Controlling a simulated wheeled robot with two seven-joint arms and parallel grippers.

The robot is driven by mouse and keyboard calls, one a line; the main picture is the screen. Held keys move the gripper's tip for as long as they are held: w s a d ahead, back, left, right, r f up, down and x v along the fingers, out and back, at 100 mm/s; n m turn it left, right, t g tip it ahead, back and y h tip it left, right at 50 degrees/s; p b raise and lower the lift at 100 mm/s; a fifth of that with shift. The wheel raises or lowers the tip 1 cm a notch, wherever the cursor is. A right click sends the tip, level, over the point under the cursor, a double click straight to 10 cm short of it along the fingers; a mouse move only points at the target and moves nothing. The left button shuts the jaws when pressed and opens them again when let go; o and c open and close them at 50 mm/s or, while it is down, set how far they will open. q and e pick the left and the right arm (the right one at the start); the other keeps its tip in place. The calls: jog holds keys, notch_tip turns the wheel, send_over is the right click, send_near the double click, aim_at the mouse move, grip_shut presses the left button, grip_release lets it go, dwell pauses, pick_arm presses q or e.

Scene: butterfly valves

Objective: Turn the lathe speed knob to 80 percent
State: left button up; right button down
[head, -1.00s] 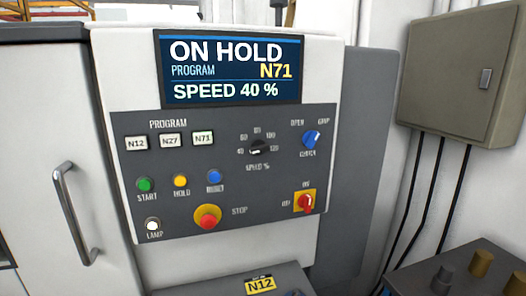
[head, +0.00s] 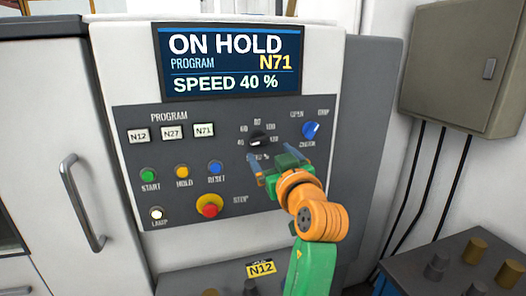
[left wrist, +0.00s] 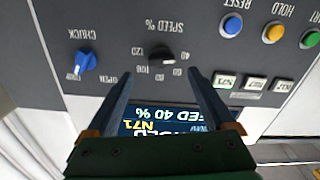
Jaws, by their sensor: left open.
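The black speed knob (head: 258,141) sits on the dark control panel, inside a ring of percent numbers. The screen (head: 231,62) reads ON HOLD, program N71, SPEED 40 %. My left gripper (head: 268,152) is open and empty just below and in front of the knob, partly covering the SPEED % label. In the upside-down left wrist view the knob (left wrist: 162,53) lies just beyond and between the two fingertips (left wrist: 160,76), apart from both. My right gripper is not in view.
The blue chuck knob (head: 311,130) is to the right of the speed knob. Green, yellow and blue buttons and a red stop button (head: 209,205) are to the left. A grey cabinet (head: 465,75) hangs at right.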

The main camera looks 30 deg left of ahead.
aim_at(261, 144)
pick_arm(q)
jog(key=p+x, duration=0.3)
jog(key=x, duration=0.3)
jog(key=shift+a+r, duration=0.15)
jog(key=shift+a, duration=0.15)
jog(key=shift+w+a, duration=0.2)
jog(key=shift+d+f, duration=0.1)
jog(key=shift+f, duration=0.1)
jog(key=shift+s+d, duration=0.1)
jog(key=shift+c, duration=1.1)
jog(key=c, duration=1.1)
jog(key=shift+c, duration=0.2)
